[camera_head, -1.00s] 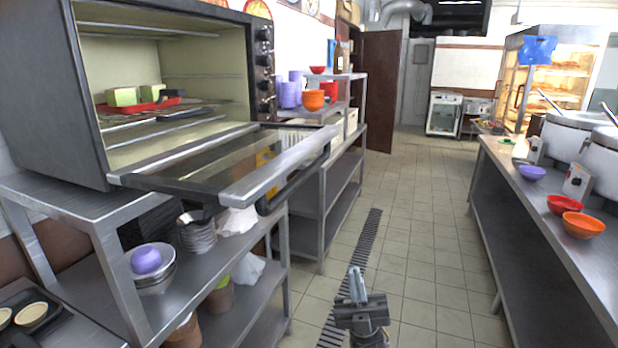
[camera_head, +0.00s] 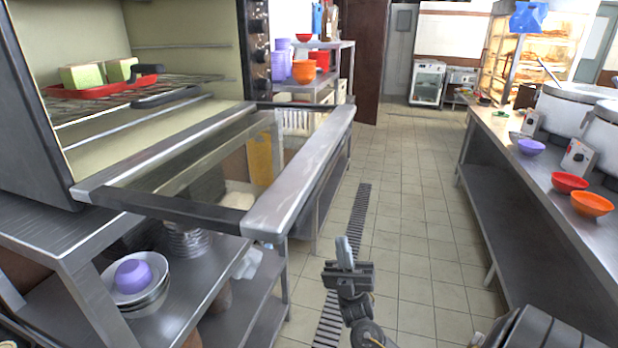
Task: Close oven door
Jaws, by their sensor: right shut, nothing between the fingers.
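The oven (camera_head: 30,115) stands on a metal shelf unit at the left. Its door (camera_head: 290,185) is folded down and open, sticking out level to the right, with a glass pane and a steel front bar. Inside, a red tray with a black handle (camera_head: 118,84) holds green-topped blocks (camera_head: 84,77) on a wire rack. My right gripper (camera_head: 344,253) is at the bottom middle, lower than the door and right of its front bar. It is shut and empty, apart from the door. My left gripper is not in view.
The shelf unit (camera_head: 60,240) under the oven holds bowls, including a purple one (camera_head: 133,276). Beyond the door, another shelf holds orange and purple bowls. A long counter (camera_head: 500,160) with bowls and pots runs along the right. The tiled aisle (camera_head: 415,220) between is clear.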

